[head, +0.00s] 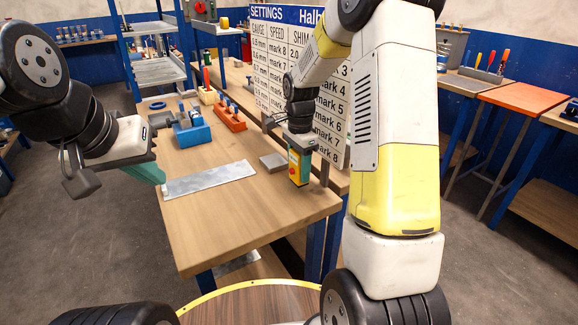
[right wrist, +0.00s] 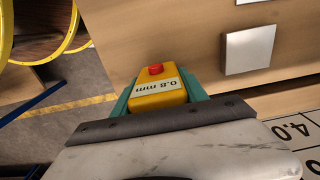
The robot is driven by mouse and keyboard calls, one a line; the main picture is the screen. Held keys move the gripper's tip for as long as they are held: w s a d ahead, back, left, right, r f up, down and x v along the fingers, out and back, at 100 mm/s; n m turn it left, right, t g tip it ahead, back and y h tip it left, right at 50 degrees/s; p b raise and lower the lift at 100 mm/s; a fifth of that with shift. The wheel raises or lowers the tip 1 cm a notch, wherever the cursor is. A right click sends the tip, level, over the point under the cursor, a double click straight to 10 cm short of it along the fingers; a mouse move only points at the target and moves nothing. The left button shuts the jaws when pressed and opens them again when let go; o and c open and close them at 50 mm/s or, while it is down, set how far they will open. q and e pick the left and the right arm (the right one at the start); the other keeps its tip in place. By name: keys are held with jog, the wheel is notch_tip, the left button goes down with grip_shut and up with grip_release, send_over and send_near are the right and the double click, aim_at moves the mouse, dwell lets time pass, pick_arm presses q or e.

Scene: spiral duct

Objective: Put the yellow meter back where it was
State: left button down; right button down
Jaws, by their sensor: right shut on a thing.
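My left gripper (head: 146,173) is at the bench's left edge, near the metal sheet. One teal finger shows clearly; its opening is hidden.
A grey square plate (head: 273,162) lies just left of the meter. A flat metal sheet (head: 210,179) lies at the bench's left. Behind are a blue box (head: 192,134) and an orange holder (head: 230,117). A settings board (head: 270,70) stands along the right side. The front bench top is clear.

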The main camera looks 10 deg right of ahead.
jog(key=shift+f, duration=1.3)
jog(key=shift+f, duration=0.1)
jog(key=c, duration=0.6)
grip_release()
notch_tip(320, 180, up, 12)
jog(key=s+r+n+t, duration=0.2)
jog(key=s+n, duration=0.3)
jog(key=s, duration=0.3)
jog(key=s+a+r+n+t+y, duration=0.1)
jog(key=s+r+n, duration=0.3)
jog(key=s, duration=0.4)
jog(key=s+a+r+n+t+y, duration=0.1)
jog(key=s+r+n+t, duration=0.2)
jog(key=s+n, duration=0.2)
jog(key=s, duration=0.3)
jog(key=shift+s+a+r+n, duration=0.15)
jog(key=shift+r+n, duration=0.15)
jog(key=shift+r, duration=0.1)
